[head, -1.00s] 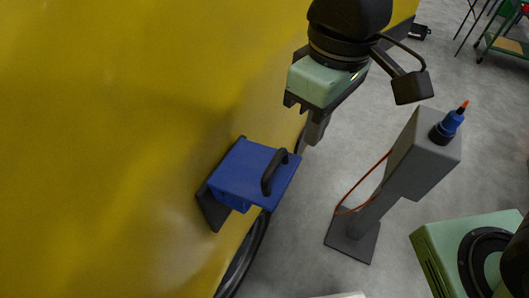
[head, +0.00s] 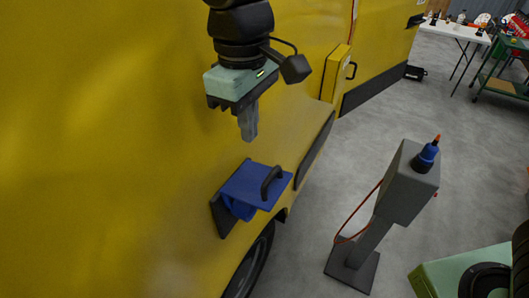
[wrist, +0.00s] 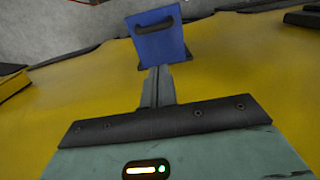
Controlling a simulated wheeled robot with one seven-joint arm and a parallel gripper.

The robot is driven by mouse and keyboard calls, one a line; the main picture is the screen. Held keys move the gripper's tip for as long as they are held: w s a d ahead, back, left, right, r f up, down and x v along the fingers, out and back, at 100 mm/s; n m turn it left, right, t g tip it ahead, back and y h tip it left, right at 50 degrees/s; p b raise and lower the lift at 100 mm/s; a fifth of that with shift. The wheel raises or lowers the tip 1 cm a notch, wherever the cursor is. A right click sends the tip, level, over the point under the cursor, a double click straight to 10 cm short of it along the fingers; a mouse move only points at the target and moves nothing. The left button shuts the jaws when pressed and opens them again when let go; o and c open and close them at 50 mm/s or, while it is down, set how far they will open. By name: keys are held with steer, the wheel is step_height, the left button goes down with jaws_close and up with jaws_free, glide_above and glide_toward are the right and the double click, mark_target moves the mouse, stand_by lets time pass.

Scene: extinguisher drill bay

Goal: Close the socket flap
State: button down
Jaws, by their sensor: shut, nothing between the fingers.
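The socket flap (head: 252,187) is a blue plate with a black handle (head: 271,182). It stands out from the yellow vehicle side, swung open, above a dark mounting plate (head: 221,217). A round blue socket part (head: 238,210) shows beneath it. My gripper (head: 249,134) points down above the flap, apart from it, with its fingers together and empty. In the wrist view the flap (wrist: 159,47) lies beyond my fingertips (wrist: 157,72), with its handle toward the top.
The yellow vehicle (head: 110,150) fills the left side, with a wheel (head: 250,262) below the flap. A grey post (head: 403,190) holding a blue plug (head: 427,155) on a red cable stands to the right. Floor between them is clear.

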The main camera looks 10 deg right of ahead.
steer(key=f, duration=0.1)
steer(key=d+f+p, duration=0.1)
steer(key=f, duration=0.1)
steer(key=s+f+p, duration=0.1)
steer(key=f, duration=0.1)
steer(key=shift+s+d, duration=0.1)
steer(key=shift+d, duration=0.2)
steer(key=shift+s+d+f, duration=0.25)
steer(key=shift+d+f, duration=0.1)
steer(key=shift+f, duration=0.4)
